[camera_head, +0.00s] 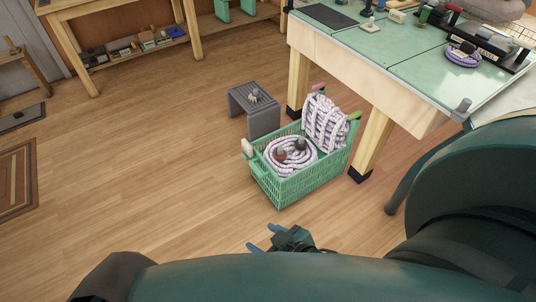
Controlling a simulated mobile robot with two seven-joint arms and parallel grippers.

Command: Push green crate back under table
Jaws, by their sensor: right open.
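The green crate (302,188) stands on the wooden floor, beside the front legs of the green-topped table (345,55). It holds a coiled white rope (272,158) and a bundled rope (325,122) that rises above its rim. Most of the crate is out in front of the table edge. My right gripper (264,238) is low in the picture, in front of the crate and apart from it. Its blue-tipped fingers are spread and empty. My left gripper is not in view.
A small grey stool (254,108) stands just behind and left of the crate. A table leg (371,148) with a dark foot is close to the crate's right side. Open floor (150,165) lies to the left. A shelved bench (135,50) stands at the back left.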

